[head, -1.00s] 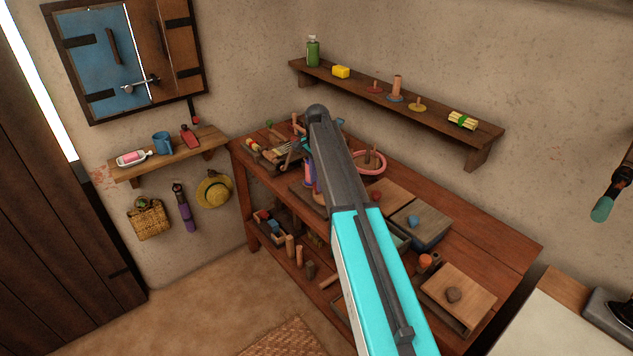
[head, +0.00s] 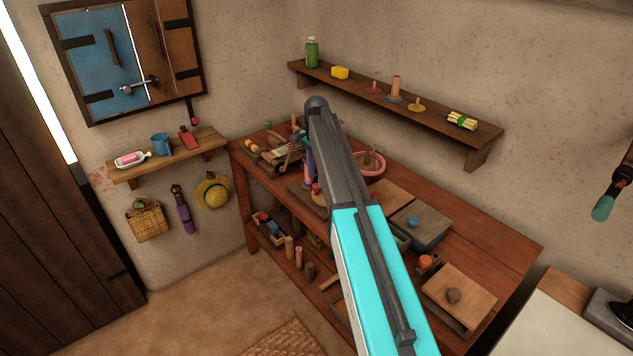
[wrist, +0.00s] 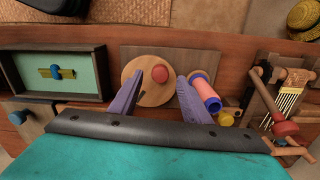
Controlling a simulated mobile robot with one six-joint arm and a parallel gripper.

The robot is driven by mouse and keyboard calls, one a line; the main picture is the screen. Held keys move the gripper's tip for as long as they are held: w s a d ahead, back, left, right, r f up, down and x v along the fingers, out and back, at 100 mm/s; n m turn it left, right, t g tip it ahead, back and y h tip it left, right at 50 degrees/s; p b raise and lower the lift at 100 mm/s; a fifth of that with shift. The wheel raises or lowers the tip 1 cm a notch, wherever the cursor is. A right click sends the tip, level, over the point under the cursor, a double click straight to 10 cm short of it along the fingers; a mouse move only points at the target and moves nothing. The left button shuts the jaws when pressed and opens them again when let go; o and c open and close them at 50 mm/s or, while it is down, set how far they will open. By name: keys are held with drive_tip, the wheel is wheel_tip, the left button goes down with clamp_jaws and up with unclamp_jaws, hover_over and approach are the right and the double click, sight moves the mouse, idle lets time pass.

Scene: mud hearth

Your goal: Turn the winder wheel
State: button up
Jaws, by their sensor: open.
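The winder wheel (wrist: 140,97), a round wooden disc, shows in the wrist view on a brown board. Its red knob (wrist: 163,74) stands near the right side of the disc. My gripper (wrist: 170,76) is open, its two purple fingers spread, with the knob close to the tips between them. I cannot tell whether a finger touches the knob. A spool of pink thread with a blue end (wrist: 206,93) is just right of the right finger. In the head view my arm hides most of the winder.
On the workbench (wrist: 85,99), a green-lined tray (wrist: 100,75) lies left of the wheel. A small loom (wrist: 288,103) and a yellow knob (wrist: 226,119) are to the right. In the head view, a pink-rimmed bowl (head: 382,166) stands behind my arm.

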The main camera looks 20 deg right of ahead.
wheel_tip(320, 180, up, 11)
drive_tip(key=b, duration=0.2)
idle(0.4)
drive_tip(key=shift+f, duration=0.1)
idle(0.4)
